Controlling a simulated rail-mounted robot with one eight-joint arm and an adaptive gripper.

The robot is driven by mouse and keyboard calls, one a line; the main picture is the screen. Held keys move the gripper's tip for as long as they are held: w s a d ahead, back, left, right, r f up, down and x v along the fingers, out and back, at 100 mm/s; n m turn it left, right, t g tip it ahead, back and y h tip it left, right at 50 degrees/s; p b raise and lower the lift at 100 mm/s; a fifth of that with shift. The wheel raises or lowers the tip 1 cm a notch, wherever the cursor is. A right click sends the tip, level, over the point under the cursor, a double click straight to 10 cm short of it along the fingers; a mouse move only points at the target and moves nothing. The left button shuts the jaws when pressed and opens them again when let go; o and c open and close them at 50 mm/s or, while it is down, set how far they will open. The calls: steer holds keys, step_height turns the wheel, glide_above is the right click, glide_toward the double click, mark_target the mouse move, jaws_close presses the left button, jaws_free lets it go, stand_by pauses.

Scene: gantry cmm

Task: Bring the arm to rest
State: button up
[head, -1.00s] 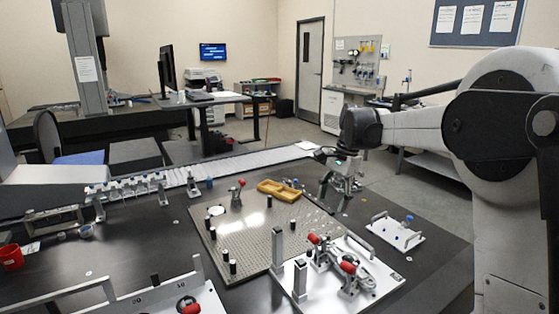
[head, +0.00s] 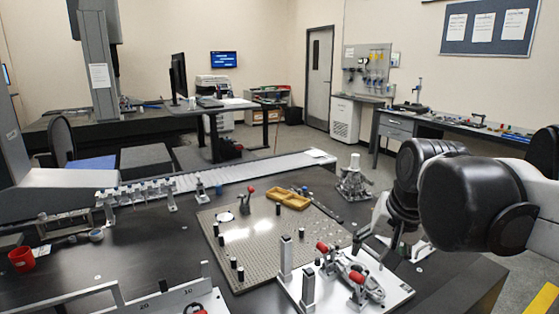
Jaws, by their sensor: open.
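My arm reaches in from the right in the head view, its dark joints (head: 470,203) large in front. My gripper (head: 378,244) points down at the right of the dark table, beside the perforated plate's right edge. Its fingers are apart, and I see nothing between them. It is partly covered by my own wrist, and its exact height above the table is hard to tell.
The perforated plate (head: 262,255) carries black posts and a yellow tray (head: 288,198). A white plate with red-handled clamps (head: 348,275) stands in front. A metal fixture (head: 355,180) stands behind my gripper. A red cup (head: 21,259) is at far left.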

steer(key=s+f+n+t, duration=0.1)
steer(key=s+f+n, duration=0.1)
steer(key=s, duration=0.3)
steer(key=s+d+f+n+t, duration=0.1)
steer(key=s+f, duration=0.3)
steer(key=s, duration=0.2)
steer(key=shift+s+f+n+t+h, duration=0.2)
steer(key=shift+f+n+t+h, duration=0.1)
steer(key=shift+n+h, duration=0.1)
